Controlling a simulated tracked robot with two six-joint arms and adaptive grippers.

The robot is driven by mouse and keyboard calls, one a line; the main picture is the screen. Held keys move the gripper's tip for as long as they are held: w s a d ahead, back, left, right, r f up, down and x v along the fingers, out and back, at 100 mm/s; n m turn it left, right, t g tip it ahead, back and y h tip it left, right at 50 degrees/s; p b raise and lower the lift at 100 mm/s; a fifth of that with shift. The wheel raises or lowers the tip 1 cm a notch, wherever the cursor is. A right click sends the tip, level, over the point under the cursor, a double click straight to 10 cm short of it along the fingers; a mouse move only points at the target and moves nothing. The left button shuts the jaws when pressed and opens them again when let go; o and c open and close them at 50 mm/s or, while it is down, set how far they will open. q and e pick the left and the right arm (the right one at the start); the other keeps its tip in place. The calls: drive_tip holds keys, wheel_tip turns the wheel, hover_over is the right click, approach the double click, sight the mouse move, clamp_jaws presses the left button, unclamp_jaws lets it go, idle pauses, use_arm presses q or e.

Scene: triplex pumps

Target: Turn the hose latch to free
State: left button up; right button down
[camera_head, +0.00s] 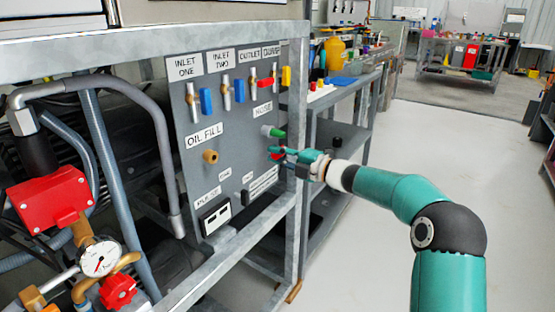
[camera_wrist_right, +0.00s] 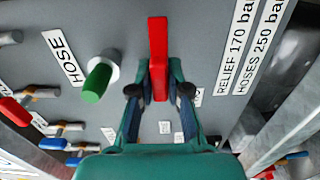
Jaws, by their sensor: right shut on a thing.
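In the right wrist view a red latch lever (camera_wrist_right: 158,40) stands between the fingertips of my right gripper (camera_wrist_right: 160,90), which is shut on it. The lever points up in that picture, and its lower end is partly hidden by the fingers. In the head view my right gripper (camera_head: 287,154) reaches the lower right of the grey panel (camera_head: 228,170) and covers most of the red lever (camera_head: 277,153). A green knob (camera_wrist_right: 97,82) on a pale collar sits beside the lever, near the HOSE label (camera_wrist_right: 63,59). My left gripper is not in view.
Several valve handles in blue, red and yellow line the panel top, with a brass oil fill cap (camera_head: 210,156) below. A metal frame post (camera_head: 296,100) stands close by my right gripper. A pressure gauge (camera_head: 100,259) is at lower left. The floor at right is clear.

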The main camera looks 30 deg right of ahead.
drive_tip(key=shift+a+f+n, duration=0.1)
drive_tip(key=shift+f+n, duration=0.2)
drive_tip(key=shift+f, duration=0.05)
drive_tip(key=c, duration=1.1)
unclamp_jaws()
drive_tip(key=shift+c, duration=0.2)
drive_tip(key=shift+r, duration=0.2)
drive_tip(key=shift+s, duration=0.15)
drive_tip(key=v, duration=1.2)
drive_tip(key=shift+f, duration=0.15)
